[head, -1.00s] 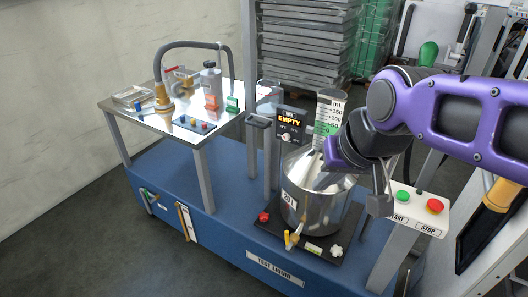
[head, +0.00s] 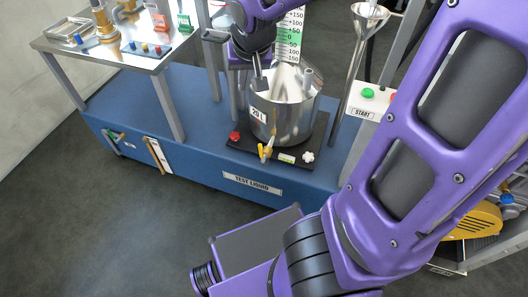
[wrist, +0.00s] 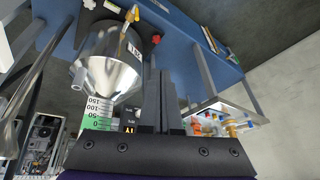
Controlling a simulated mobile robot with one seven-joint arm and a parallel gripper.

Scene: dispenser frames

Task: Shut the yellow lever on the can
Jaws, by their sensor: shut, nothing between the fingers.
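The can (head: 285,112) is a shiny silver pot with a 20 L label, standing on a black plate. The yellow lever (head: 264,151) sits on a small tap low at the can's front; its exact angle is too small to judge. The wrist view shows the can (wrist: 112,68) upside down, with the lever (wrist: 132,14) near the top edge. My gripper (head: 260,80) is at the upper left of the can, above the lever and apart from it. Its fingers (wrist: 158,95) are together and empty. Whether they touch the can's rim cannot be told.
A red knob (head: 234,136) and a white knob (head: 308,157) flank the lever on the black plate (head: 240,149). A metal funnel (head: 368,18) and a green START button (head: 368,92) stand to the right. Clear floor lies in front of the blue base (head: 205,170).

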